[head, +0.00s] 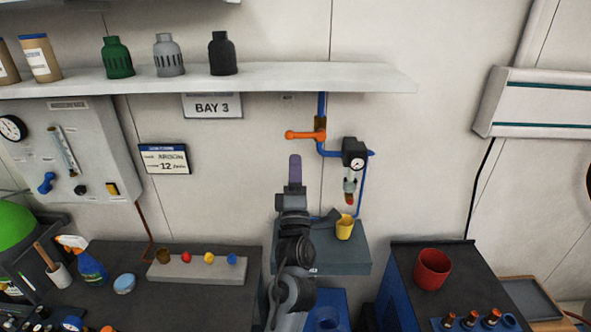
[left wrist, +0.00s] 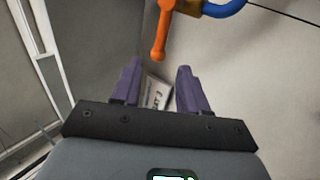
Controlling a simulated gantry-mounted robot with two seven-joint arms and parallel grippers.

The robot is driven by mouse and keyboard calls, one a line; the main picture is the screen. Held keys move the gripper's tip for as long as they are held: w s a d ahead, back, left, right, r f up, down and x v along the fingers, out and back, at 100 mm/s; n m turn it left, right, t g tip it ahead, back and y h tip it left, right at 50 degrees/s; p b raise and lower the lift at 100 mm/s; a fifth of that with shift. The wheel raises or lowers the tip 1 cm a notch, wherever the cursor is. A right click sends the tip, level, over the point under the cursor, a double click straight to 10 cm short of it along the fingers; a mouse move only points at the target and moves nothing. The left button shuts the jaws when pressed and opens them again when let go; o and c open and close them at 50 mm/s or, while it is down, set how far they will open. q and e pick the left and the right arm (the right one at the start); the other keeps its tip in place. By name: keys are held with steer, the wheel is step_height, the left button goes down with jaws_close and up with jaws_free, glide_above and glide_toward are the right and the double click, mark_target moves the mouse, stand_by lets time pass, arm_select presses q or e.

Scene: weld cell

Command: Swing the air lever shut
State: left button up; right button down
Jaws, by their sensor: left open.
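The air lever (head: 303,135) is an orange handle with a knobbed end, on a brass valve (head: 320,125) in the blue air pipe (head: 322,104). It lies about level, pointing left, across the upright pipe. My left gripper (head: 295,160) is just below the lever in the head view, purple fingers upward. In the left wrist view the gripper (left wrist: 158,75) is open and empty. The lever (left wrist: 162,35) shows there beyond the fingertips, its knob in line with the gap; I cannot tell the exact distance. My right gripper is not in view.
A gauge and regulator (head: 354,158) hang right of the valve. A shelf (head: 330,78) with bottles runs above. A yellow cup (head: 345,227) stands on a grey-topped block below. A BAY 3 sign (head: 212,106) is left of the pipe. The wall around the lever's left is clear.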

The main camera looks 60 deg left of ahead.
arm_select(q)
steer(key=w+d+f+m+t+h, duration=0.1)
steer(key=d+f+m+h, duration=1.55)
steer(key=f+m, duration=0.35)
steer(key=s+d+f+m+g+h, duration=0.2)
steer(key=s+d+f+m+g, duration=0.4)
steer(key=s+f, duration=0.45)
steer(key=s+d+f+m+g+h, duration=0.2)
steer(key=s+d+f+m+g, duration=0.4)
steer(key=s, duration=0.7)
step_height(320, 180, up, 22)
steer(key=p, duration=2.3)
steer(key=shift+w+d+n, duration=0.15)
steer(key=shift+n, duration=0.15)
